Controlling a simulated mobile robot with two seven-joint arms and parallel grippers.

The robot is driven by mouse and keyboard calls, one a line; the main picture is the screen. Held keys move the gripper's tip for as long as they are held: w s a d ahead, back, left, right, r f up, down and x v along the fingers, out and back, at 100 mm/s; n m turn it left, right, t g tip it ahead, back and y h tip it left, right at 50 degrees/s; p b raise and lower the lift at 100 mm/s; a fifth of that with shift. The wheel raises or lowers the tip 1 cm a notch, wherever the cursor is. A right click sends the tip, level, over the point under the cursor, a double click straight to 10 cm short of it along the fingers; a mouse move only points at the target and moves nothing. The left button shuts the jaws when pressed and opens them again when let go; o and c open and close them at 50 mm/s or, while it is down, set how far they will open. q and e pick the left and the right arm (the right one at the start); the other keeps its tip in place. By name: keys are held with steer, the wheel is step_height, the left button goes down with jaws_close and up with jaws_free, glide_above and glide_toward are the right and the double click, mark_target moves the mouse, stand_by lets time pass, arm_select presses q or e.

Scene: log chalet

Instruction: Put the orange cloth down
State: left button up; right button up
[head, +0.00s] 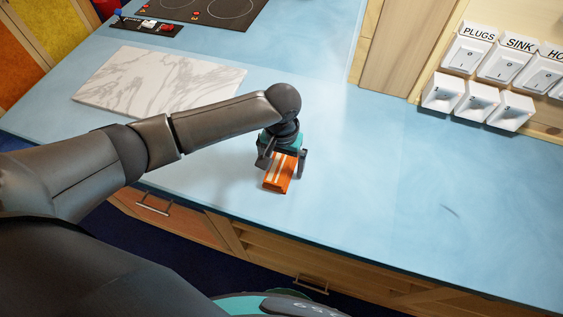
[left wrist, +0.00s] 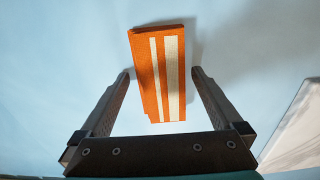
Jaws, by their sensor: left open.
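The orange cloth (head: 280,173) is a small folded block with pale stripes, on the blue worktop in the head view. In the left wrist view the orange cloth (left wrist: 158,72) lies between and beyond the fingertips, with a gap on each side. My left gripper (head: 284,166) is open around it, pointing down from above. The same gripper (left wrist: 160,75) shows both fingers apart in the left wrist view. The cloth casts a shadow to its right there. My right gripper is not in view.
A white marble board (head: 160,82) lies to the left on the blue worktop (head: 400,200). A black hob (head: 205,10) is at the back left. White switches (head: 505,65) are on the wall at right. The worktop right of the cloth is clear.

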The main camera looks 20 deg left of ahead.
mark_target(282, 164)
arm_select(q)
step_height(282, 164, up, 12)
steer(key=p, duration=0.2)
steer(key=shift+r, duration=0.2)
stand_by(0.7)
